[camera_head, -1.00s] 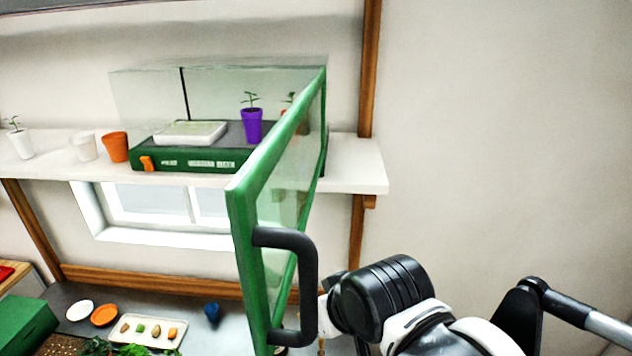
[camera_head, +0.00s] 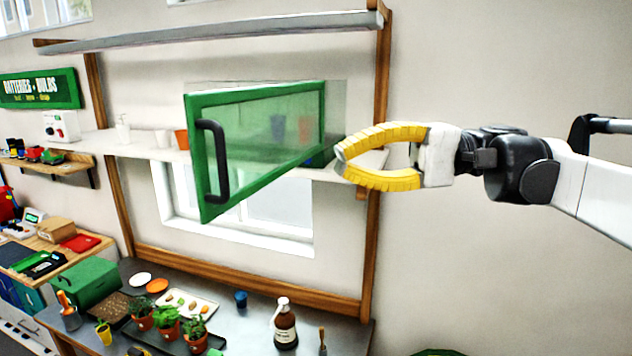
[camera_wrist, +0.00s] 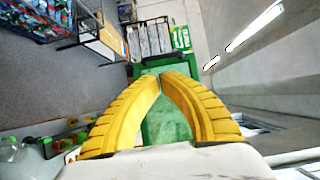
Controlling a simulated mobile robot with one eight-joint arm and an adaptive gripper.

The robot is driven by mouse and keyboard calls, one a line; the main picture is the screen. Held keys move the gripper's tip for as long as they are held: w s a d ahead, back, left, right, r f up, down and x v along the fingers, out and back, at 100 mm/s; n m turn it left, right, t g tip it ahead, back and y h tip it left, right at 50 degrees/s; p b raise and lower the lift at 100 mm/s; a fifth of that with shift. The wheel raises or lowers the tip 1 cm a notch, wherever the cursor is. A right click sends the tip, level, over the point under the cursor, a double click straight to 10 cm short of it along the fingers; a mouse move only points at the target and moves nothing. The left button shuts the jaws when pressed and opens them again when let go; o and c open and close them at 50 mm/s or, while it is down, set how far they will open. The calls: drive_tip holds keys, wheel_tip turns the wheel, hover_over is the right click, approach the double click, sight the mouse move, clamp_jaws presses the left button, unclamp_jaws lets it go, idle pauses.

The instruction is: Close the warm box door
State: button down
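The warm box door (camera_head: 262,105) is a green-framed glass panel with a black handle (camera_head: 213,160) at its left end. In the head view it stands open, angled out from the shelf, with its right end by the box. The warm box (camera_head: 338,105) is mostly hidden behind it; its clear wall shows above and at the right. My gripper (camera_head: 341,162) has yellow fingers whose tips meet, with nothing between them. It is just right of the door's right end; contact cannot be told. In the wrist view the green door frame (camera_wrist: 162,62) lies beyond my fingertips (camera_wrist: 160,76).
The wall shelf (camera_head: 350,175) carries the box and small pots. Below, a grey bench holds potted plants (camera_head: 167,322), a brown bottle (camera_head: 285,325) and a blue cup (camera_head: 240,299). A wooden post (camera_head: 378,220) stands behind my gripper. The wall at the right is bare.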

sight(225, 169)
drive_tip(key=a+p, duration=0.1)
drive_tip(key=a, duration=0.3)
drive_tip(key=s+a, duration=0.1)
drive_tip(key=a, duration=0.4)
drive_tip(key=a+p, duration=0.1)
drive_tip(key=a, duration=0.3)
drive_tip(key=shift+s+a+f+p, duration=0.15)
drive_tip(key=shift+s+a+p, duration=0.1)
drive_tip(key=shift+a+p, duration=0.15)
drive_tip(key=shift+w+a, duration=0.1)
